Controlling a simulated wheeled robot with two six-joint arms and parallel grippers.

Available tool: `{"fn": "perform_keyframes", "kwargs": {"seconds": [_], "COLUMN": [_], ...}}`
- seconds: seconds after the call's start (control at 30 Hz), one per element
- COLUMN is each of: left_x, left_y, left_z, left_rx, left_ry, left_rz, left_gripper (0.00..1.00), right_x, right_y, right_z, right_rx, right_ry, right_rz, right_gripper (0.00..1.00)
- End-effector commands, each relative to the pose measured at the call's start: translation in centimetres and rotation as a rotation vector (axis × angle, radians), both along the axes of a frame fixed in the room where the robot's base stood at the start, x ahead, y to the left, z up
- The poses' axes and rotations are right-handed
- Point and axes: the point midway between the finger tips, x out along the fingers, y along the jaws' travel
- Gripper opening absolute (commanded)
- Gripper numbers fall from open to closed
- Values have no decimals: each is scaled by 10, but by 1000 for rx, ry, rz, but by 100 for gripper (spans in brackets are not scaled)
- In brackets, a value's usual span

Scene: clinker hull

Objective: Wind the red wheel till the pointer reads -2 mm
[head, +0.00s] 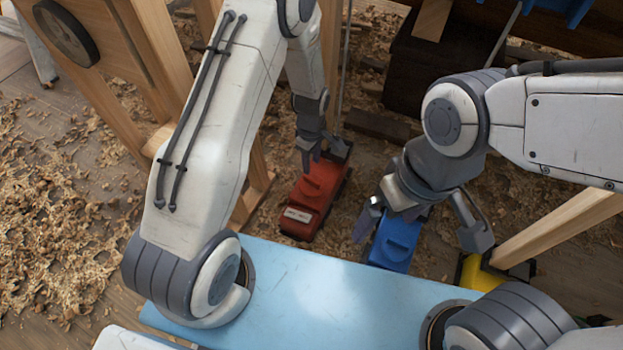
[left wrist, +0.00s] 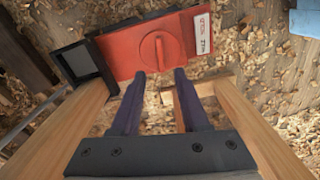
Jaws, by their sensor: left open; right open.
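A red unit (head: 308,208) sits on the shaving-strewn floor below my left gripper (head: 312,160). In the left wrist view, the red unit (left wrist: 122,52) carries a round red wheel (left wrist: 158,54) with a raised bar across it. A white label (left wrist: 203,33) on it has red and dark marks too small to read; I cannot make out a pointer. My open left gripper (left wrist: 160,75) has its two fingers apart, tips at the wheel's near side; I cannot tell whether they touch. My right gripper (head: 421,226) is open, with its fingers spread around a blue unit (head: 397,240).
A yellow unit (head: 480,274) stands right of the blue one, by a wooden beam (head: 556,226). Wooden posts (head: 160,50) rise at the left. A light-blue board (head: 330,295) lies in front. A dark box (head: 432,65) stands behind. Shavings cover the floor at left.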

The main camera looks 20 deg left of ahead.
Motion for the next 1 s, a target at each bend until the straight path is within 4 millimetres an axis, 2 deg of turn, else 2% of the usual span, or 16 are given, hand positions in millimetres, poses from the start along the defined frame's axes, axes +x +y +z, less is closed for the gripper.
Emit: {"fn": "perform_keyframes", "kwargs": {"seconds": [0.03,0.1,0.33,0.5,0.8,0.83,0.93,1.0], "left_x": [-1,-1,-1,0,0,0,0,0], "left_y": [0,0,0,-1,-1,-1,-1,-1], "left_z": [-17,-31,-68,-79,-80,-80,-80,-80], "left_rx": [0,0,0,0,0,0,0,0], "left_ry": [3,3,2,1,1,1,1,1], "left_rz": [-1,-2,-3,-4,-4,-4,-4,-4], "left_gripper": [45,45,45,45,45,41,3,0], "right_x": [0,0,0,0,0,0,0,0], "right_y": [0,0,0,0,0,0,0,0], "right_z": [-12,-21,-43,-49,-49,-49,-49,-49], "right_rx": [0,0,0,0,0,0,0,0], "right_ry": [0,0,0,0,0,0,0,0], "right_rz": [0,0,0,0,0,0,0,0], "right_gripper": [100,100,100,100,100,100,100,100]}}
